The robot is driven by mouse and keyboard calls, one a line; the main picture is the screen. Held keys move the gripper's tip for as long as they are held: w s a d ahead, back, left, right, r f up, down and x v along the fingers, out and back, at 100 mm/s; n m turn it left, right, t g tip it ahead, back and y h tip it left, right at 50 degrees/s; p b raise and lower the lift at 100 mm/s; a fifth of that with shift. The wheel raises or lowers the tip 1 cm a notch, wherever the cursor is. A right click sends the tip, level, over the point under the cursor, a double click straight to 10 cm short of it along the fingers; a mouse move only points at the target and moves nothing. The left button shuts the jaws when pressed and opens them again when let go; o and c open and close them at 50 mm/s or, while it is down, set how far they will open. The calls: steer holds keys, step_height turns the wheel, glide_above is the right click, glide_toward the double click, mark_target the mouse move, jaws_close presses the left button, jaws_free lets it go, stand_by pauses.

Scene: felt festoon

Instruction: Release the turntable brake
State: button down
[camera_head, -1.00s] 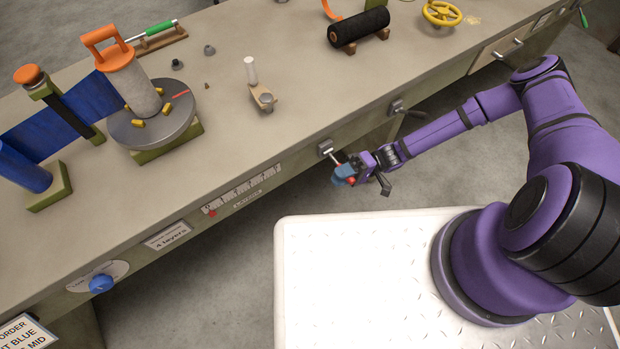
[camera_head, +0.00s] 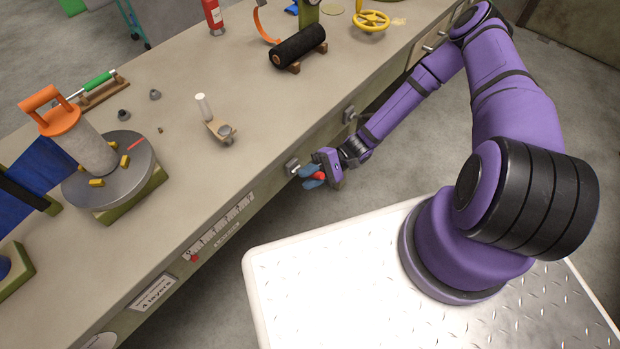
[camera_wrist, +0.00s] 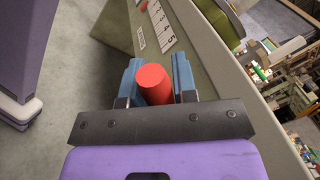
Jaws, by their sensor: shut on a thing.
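The turntable (camera_head: 78,190) is a round grey disc with a red mark and yellow blocks, on a green base at the left of the bench. A pale cylinder with an orange handle (camera_head: 48,110) stands on it. My gripper (camera_head: 313,177) is at the bench's front side, right of the turntable. Its blue fingers are shut on a red knob (camera_head: 320,175), beside a small metal bracket (camera_head: 292,167) on the bench front. In the wrist view the red knob (camera_wrist: 153,84) sits between both fingers. The fingers and wrist hide most of the link between knob and bracket.
The bench (camera_head: 240,165) runs diagonally, with a scale strip (camera_head: 222,225) on its front. A second bracket (camera_head: 349,114) is close to my forearm. A black roll (camera_head: 299,46), a yellow handwheel (camera_head: 371,20) and a small wooden stand (camera_head: 220,131) are on top. Floor shows below the gripper.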

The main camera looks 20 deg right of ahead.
steer(key=shift+w, duration=0.1)
stand_by(0.3)
steer(key=c, duration=0.9)
jaws_free()
steer(key=shift+r, duration=0.15)
